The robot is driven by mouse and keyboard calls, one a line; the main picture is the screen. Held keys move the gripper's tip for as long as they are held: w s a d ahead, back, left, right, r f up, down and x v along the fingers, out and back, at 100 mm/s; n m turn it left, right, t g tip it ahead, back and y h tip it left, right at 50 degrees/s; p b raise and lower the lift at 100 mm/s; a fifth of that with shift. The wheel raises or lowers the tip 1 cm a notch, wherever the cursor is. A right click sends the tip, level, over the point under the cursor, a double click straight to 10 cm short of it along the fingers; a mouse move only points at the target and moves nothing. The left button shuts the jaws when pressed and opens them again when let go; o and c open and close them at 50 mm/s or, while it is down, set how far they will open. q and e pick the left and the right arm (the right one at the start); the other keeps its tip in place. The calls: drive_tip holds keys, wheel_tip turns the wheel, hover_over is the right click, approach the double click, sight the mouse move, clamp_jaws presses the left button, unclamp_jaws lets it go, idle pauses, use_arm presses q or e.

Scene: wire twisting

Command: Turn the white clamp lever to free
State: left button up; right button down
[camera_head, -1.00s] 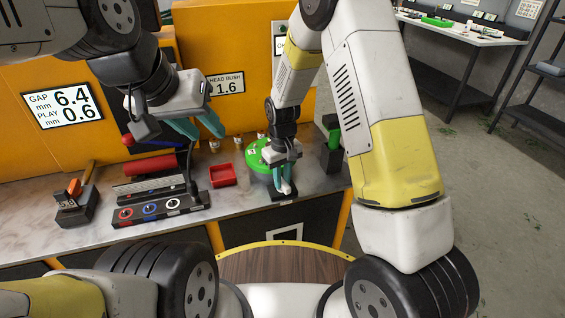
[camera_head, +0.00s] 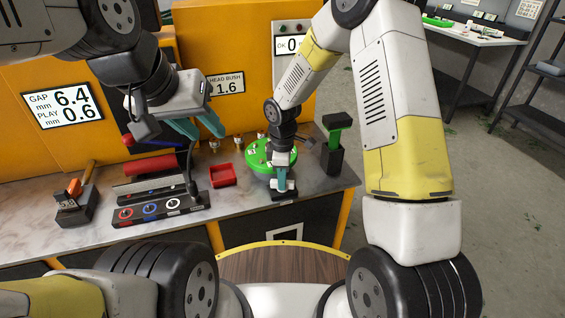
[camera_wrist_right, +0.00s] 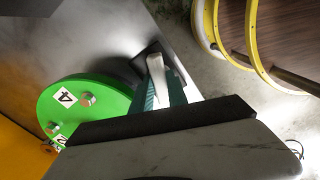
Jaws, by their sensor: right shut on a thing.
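The white clamp lever (camera_wrist_right: 158,82) shows between the teal fingers of my right gripper (camera_wrist_right: 162,92) in the right wrist view. The gripper is shut on it, beside the green round plate (camera_wrist_right: 85,112) with numbered labels and bolts. In the head view my right gripper (camera_head: 283,182) is low over the front edge of the bench, in front of the green plate (camera_head: 258,155); the lever is mostly hidden there by the fingers. My left gripper (camera_head: 197,130) is open and empty above the bench, left of the plate.
A red tray (camera_head: 222,176) sits left of the green plate. A panel with red, blue and white rings (camera_head: 160,207) and a hammer holder (camera_head: 76,205) lie further left. Orange machine walls stand behind.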

drive_tip(key=shift+n, duration=2.2)
drive_tip(key=c, duration=1.3)
unclamp_jaws()
